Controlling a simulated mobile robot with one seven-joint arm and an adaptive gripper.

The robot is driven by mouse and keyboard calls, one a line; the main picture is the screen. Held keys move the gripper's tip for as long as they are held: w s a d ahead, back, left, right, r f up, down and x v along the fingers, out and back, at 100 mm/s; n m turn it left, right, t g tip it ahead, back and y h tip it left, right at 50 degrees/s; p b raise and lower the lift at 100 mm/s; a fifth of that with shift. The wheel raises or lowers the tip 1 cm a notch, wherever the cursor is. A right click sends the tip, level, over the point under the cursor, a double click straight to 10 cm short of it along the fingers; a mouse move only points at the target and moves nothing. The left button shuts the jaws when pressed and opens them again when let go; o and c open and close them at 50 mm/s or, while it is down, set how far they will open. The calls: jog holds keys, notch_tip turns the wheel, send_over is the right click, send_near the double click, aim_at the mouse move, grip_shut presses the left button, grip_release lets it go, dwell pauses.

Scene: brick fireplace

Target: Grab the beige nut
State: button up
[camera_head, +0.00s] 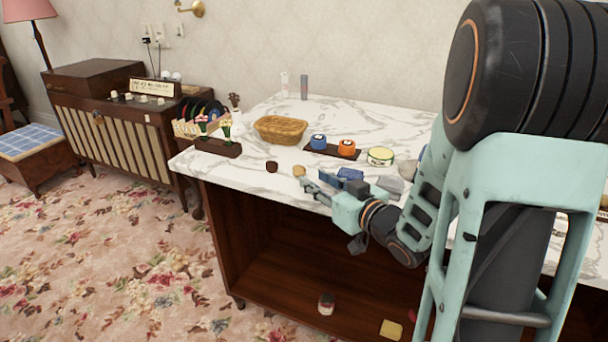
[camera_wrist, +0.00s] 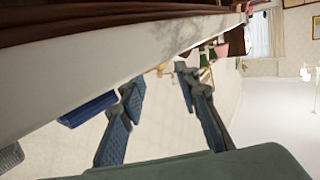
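The beige nut (camera_head: 299,171) is a small tan lump on the marble countertop, close to its front edge in the head view. My gripper (camera_head: 313,180) is low over the counter, its fingers pointing left, with the nut just beyond the fingertips. In the wrist view, the two blue-grey fingers (camera_wrist: 154,76) are spread apart. A small tan shape (camera_wrist: 161,68) shows between and beyond their tips, probably the nut. I see nothing held between the fingers.
A dark round cup (camera_head: 272,166) stands left of the nut. A blue block (camera_head: 350,174) and a grey piece (camera_head: 391,184) lie close to the fingers. A wicker basket (camera_head: 281,129) and a dark tray (camera_head: 319,150) stand behind. The counter's front edge is near.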

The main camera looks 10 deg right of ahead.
aim_at(302, 172)
jog(key=b+x, duration=0.1)
jog(key=x, duration=0.7)
jog(key=shift+w+a+b, duration=0.1)
jog(key=shift+w+b, duration=0.05)
jog(key=shift+b, duration=0.2)
jog(key=shift+r, duration=0.1)
jog(key=c, duration=0.5)
